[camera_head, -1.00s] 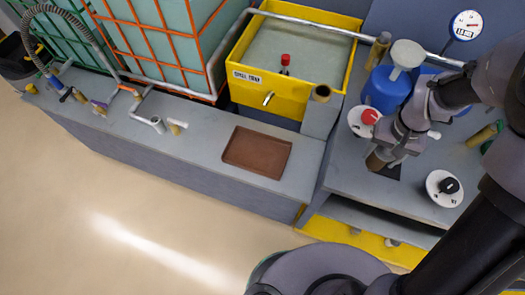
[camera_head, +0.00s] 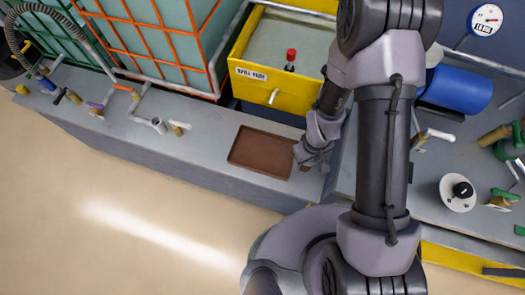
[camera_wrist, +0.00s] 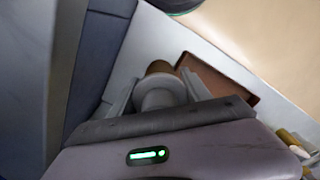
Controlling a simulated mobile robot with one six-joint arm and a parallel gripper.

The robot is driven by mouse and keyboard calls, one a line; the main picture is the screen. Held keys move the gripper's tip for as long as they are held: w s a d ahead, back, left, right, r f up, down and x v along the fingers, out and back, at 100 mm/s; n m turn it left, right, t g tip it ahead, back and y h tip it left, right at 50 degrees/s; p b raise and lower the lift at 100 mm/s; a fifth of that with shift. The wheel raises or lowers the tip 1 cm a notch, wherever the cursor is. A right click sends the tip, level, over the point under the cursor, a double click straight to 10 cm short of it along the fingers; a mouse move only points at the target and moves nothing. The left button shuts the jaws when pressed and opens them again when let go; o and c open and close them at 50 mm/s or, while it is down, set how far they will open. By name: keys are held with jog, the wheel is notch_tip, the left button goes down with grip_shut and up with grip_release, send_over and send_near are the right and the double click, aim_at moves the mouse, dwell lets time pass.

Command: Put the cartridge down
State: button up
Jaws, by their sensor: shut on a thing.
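The cartridge shows in the wrist view as a pale, flanged cylinder (camera_wrist: 160,94) with a brown end (camera_wrist: 158,67). My gripper (camera_wrist: 158,90) is shut on it, one finger on each side. In the head view, my gripper (camera_head: 306,160) is beside the right edge of the shallow brown tray (camera_head: 262,152). The brown tray also shows in the wrist view (camera_wrist: 218,80), just beyond the cartridge and to its right. Most of the cartridge is hidden by my gripper in the head view, and I cannot tell its height above the bench.
A yellow spill tray (camera_head: 268,95) with a red-capped item (camera_head: 291,55) stands behind the brown tray. Pipe stubs (camera_head: 158,125) rise from the bench at left. My arm hides the middle.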

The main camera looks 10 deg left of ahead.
notch_tip(320, 180, down, 2)
jog(key=s+n, duration=0.1)
jog(key=s, duration=0.1)
jog(key=b, duration=0.3)
send_over(264, 154)
notch_tip(264, 154, down, 2)
jog(key=shift+a+f, duration=0.1)
notch_tip(264, 154, down, 4)
jog(key=shift+r+b, duration=0.25)
jog(key=shift+b, duration=0.85)
jog(key=shift+r, duration=0.2)
jog(key=shift+c, duration=0.5)
jog(key=shift+f, duration=0.15)
jog(key=o, duration=1.1)
jog(key=shift+o, duration=0.3)
